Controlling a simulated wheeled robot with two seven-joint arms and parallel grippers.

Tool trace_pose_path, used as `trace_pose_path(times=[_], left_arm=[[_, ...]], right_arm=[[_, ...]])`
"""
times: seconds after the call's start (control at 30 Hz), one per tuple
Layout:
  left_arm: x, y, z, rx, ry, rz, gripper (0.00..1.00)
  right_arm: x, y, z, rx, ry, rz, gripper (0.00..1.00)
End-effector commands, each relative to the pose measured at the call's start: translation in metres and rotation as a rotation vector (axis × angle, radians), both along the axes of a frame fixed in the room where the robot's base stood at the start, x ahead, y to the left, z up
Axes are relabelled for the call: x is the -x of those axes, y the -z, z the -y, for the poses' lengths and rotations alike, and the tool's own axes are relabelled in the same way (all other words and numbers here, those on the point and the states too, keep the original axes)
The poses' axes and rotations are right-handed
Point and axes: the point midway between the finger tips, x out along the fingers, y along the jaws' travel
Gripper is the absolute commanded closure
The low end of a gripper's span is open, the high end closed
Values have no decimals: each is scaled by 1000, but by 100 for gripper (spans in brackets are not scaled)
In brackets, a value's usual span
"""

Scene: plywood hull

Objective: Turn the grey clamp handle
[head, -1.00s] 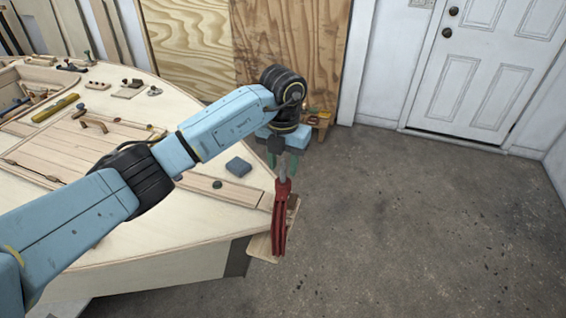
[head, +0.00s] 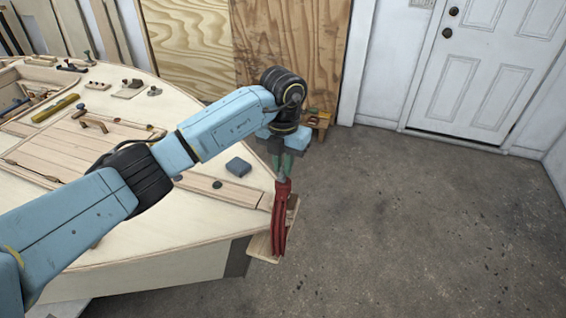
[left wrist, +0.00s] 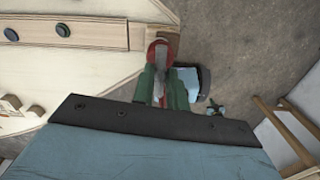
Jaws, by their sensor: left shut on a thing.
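The red clamp (head: 280,222) hangs upright at the hull's corner, against a wooden piece (head: 262,246). Its grey handle (left wrist: 158,88) stands up from the red top, which also shows in the left wrist view (left wrist: 161,46). My left gripper (head: 282,168) points down over the clamp. Its green fingers are shut on the grey handle, one on each side in the left wrist view (left wrist: 160,92). The fingers hide most of the handle in the head view. My right gripper is in neither view.
A small wooden stool (head: 318,120) stands behind my gripper. The concrete floor (head: 400,220) to the right is clear up to the white door (head: 475,75).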

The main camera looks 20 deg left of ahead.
Motion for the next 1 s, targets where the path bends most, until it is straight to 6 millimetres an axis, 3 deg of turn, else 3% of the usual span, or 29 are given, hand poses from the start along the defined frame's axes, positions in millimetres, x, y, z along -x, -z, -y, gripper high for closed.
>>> trace_pose_path(times=[0.57, 1.0], left_arm=[[-1, 0, -1, -9, 456, 1, 100], [-1, 1, 0, -14, 874, 0, 100]], right_arm=[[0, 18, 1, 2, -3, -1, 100], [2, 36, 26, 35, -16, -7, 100]])
